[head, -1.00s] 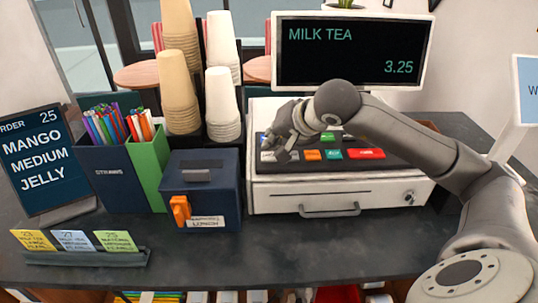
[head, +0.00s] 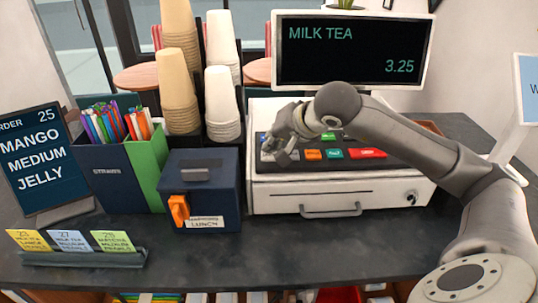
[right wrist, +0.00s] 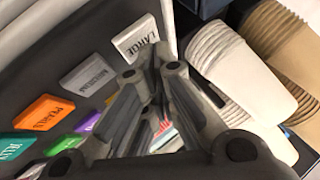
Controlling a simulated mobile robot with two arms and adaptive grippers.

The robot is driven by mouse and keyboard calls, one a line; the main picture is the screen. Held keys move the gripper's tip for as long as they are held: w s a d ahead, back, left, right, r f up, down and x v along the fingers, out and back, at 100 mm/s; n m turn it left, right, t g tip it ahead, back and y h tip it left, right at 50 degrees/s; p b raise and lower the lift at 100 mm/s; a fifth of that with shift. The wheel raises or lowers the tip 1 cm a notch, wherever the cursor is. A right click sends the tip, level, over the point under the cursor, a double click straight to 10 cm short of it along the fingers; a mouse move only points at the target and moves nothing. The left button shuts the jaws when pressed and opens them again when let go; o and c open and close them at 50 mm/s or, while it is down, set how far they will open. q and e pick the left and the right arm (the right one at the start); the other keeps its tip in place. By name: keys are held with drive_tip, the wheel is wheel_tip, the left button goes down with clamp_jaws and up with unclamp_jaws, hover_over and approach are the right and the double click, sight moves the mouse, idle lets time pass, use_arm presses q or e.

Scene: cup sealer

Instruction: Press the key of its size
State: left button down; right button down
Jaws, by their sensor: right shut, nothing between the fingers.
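The cash register (head: 275,199) stands on the counter, with a keypad of coloured keys on its sloped top. Its display (head: 350,50) reads MILK TEA 3.25. The order screen (head: 38,165) at the left reads order 25, MANGO, MEDIUM, JELLY. My right gripper (head: 278,149) is shut and empty, low over the left part of the keypad. In the right wrist view, a pale LARGE key (right wrist: 137,37) and a grey key (right wrist: 89,76), probably MEDIUM, lie beside the fingers. I cannot tell whether the fingertips touch a key. My left gripper is out of view.
Orange PEARLS (right wrist: 45,113) and green JELLY (right wrist: 14,145) keys lie close by. Cup stacks (head: 223,105), a straw box (head: 120,172) and a dark box with an orange latch (head: 210,170) stand left of the register. Order cards (head: 72,241) stand in front.

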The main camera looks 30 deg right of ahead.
drive_tip(key=shift+f+b, duration=0.4)
idle(0.3)
drive_tip(key=shift+r, duration=0.1)
drive_tip(key=shift+r+p, duration=0.55)
drive_tip(key=shift+r, duration=0.2)
drive_tip(key=shift+r+p, duration=1.9)
drive_tip(key=shift+r, duration=0.7)
drive_tip(key=shift+f, duration=0.1)
